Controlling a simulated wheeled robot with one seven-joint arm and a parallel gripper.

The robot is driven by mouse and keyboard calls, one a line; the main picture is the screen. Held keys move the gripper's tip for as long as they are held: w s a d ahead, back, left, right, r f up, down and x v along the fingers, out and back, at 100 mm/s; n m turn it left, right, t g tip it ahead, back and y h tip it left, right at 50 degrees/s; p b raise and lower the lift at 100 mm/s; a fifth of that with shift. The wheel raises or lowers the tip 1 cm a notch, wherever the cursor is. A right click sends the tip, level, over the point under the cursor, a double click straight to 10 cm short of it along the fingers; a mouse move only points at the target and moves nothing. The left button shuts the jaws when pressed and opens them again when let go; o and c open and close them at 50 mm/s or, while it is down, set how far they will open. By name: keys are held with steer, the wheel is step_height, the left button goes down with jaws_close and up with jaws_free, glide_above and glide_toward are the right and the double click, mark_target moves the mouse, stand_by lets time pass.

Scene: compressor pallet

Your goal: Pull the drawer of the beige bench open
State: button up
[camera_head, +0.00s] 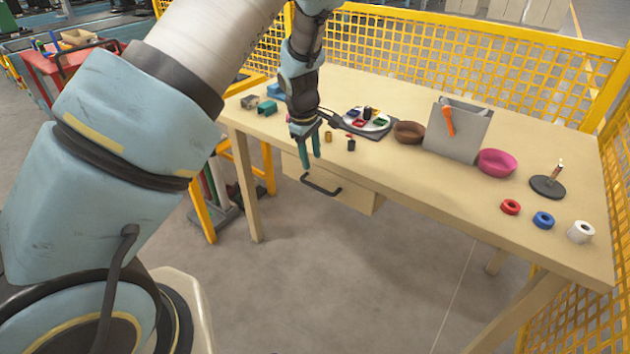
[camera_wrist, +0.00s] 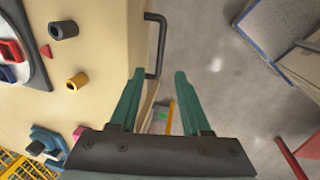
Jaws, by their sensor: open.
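The beige bench (camera_head: 420,194) stands in front of me. Its drawer (camera_head: 350,194) hangs under the front edge at the left half and looks shut. The drawer has a dark bar handle (camera_head: 322,187), which also shows in the wrist view (camera_wrist: 155,45). My gripper (camera_head: 310,168) is open and empty, pointing down just in front of the bench edge, above and slightly left of the handle. In the wrist view the two green fingers of my gripper (camera_wrist: 158,75) reach toward the handle's near end; I cannot tell if they touch it.
The bench top holds a round plate of coloured pieces (camera_head: 364,119), a brown bowl (camera_head: 409,132), a grey box (camera_head: 458,130), a pink bowl (camera_head: 497,162) and tape rolls (camera_head: 543,220). Yellow mesh fencing (camera_head: 450,50) stands behind. The floor (camera_head: 350,270) before the drawer is clear.

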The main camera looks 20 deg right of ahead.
mark_target(316, 187)
steer(key=p+x, duration=0.1)
steer(key=x, duration=0.9)
steer(key=shift+s+f, duration=0.1)
steer(key=shift+f, duration=0.15)
steer(key=shift+c, duration=0.4)
jaws_close()
stand_by(0.6)
